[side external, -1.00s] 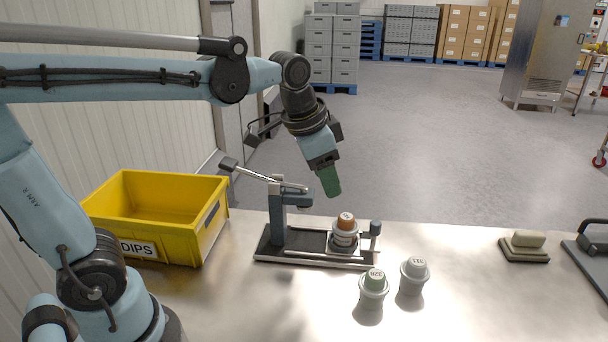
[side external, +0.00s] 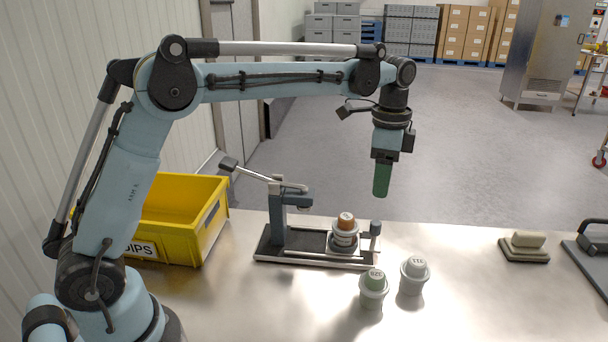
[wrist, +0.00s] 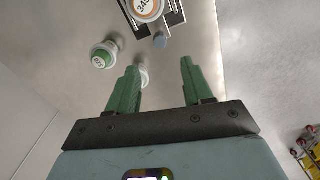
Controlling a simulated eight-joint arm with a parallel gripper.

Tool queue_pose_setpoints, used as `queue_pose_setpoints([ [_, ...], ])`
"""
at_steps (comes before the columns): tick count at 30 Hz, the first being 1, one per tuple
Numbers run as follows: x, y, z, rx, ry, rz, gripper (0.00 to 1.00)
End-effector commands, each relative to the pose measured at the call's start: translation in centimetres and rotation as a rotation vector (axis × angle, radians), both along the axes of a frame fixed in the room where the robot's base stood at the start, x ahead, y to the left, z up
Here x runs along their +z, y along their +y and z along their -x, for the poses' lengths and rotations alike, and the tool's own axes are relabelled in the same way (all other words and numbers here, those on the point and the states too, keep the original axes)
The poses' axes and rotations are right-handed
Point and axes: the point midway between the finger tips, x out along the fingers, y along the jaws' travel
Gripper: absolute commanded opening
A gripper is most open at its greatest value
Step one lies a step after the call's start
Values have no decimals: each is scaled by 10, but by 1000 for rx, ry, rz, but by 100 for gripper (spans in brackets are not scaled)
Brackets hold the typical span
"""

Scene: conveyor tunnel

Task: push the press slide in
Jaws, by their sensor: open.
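The press (side external: 279,220) stands on the steel table, with its lever raised to the upper left. Its slide (side external: 350,262) sticks out to the right of the press column and carries a tub with an orange lid (side external: 346,222). A grey-blue knob on a post (side external: 375,228) stands at the slide's right end; the knob also shows in the wrist view (wrist: 160,41). My gripper (side external: 381,194), with green fingers, hangs pointing down above the knob's end of the slide, apart from it. In the wrist view its fingers (wrist: 160,63) are spread and empty.
A yellow bin (side external: 205,235) is at the left. A block on a dark pad (side external: 525,245) sits at the right.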

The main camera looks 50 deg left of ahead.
Motion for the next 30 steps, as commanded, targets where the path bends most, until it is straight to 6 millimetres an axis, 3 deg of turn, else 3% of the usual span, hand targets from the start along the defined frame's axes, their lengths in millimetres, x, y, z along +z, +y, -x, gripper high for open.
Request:
queue_pose_setpoints([
  [18, -96, 0, 0, 2, -1, 0, 51],
  [30, -108, 0, 1, 2, -1, 0, 51],
])
